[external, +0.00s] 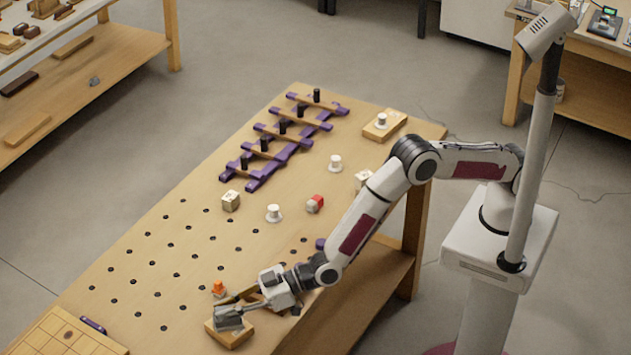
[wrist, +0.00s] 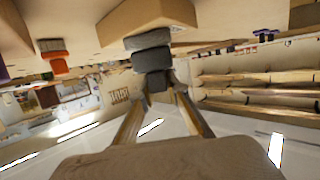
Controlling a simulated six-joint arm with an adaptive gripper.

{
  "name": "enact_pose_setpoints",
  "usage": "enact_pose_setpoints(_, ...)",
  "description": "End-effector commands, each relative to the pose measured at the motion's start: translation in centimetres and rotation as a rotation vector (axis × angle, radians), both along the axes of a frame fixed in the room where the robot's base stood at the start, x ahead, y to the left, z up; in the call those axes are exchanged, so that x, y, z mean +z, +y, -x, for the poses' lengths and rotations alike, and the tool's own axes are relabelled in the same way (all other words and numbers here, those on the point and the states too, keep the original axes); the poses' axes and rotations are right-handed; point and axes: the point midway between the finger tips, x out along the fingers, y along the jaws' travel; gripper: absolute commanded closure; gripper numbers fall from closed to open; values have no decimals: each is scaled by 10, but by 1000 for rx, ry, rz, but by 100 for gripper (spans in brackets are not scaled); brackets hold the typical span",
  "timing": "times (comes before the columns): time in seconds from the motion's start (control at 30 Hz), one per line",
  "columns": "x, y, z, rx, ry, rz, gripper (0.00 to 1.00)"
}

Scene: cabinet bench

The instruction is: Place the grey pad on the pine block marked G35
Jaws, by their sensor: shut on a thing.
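My gripper (external: 243,308) reaches low over the front of the bench and is shut on the grey pad (external: 228,316). The pad is at the pine block (external: 232,338), over its top. In the wrist view my gripper (wrist: 157,80) has its fingers converging on grey pieces, with the grey pad (wrist: 147,39) nearest the pine block (wrist: 150,14). The pad and block look very close there; I cannot tell whether they touch. The G35 marking is not readable.
An orange peg-like piece (external: 219,288) stands just behind the block. A gridded board (external: 65,335) and purple marker (external: 93,325) lie at the left. The holed middle is mostly clear.

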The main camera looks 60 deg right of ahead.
Motion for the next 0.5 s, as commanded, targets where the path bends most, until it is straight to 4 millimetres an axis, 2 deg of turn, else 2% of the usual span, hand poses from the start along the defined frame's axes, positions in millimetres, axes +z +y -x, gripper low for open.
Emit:
enact_pose_setpoints(0.03,-1,0,0,0,0,0,100)
enact_pose_setpoints(0.07,-1,0,0,0,0,0,78)
enact_pose_setpoints(0.1,-1,0,0,0,0,0,69)
enact_pose_setpoints(0.5,0,0,0,0,0,0,69)
